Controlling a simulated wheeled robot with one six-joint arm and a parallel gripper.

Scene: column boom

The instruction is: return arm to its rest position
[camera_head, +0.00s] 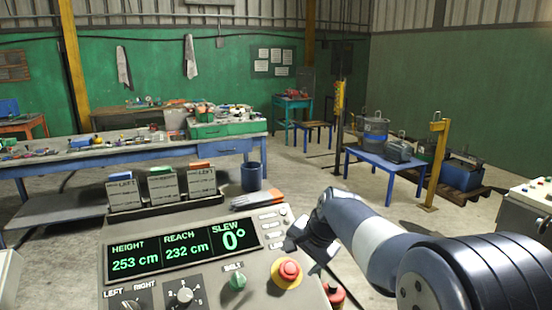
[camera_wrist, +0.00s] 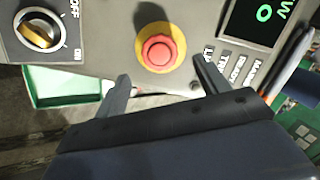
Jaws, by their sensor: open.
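My arm comes in from the lower right in the head view, and its end hangs beside the right edge of the grey control console (camera_head: 190,275). In the wrist view my gripper (camera_wrist: 160,78) is open, its two fingers spread apart with nothing between them. Just past the fingertips is a red mushroom button (camera_wrist: 158,50) on a yellow ring; it also shows in the head view (camera_head: 289,270). I cannot tell whether a finger touches the console.
The console display (camera_head: 188,249) reads height 253 cm, reach 232 cm, slew 0°. A green knob (camera_head: 237,280) sits left of the red button. Labelled card boxes (camera_head: 163,186) stand behind the display. A blue table (camera_head: 392,163) is at the right, with open floor before it.

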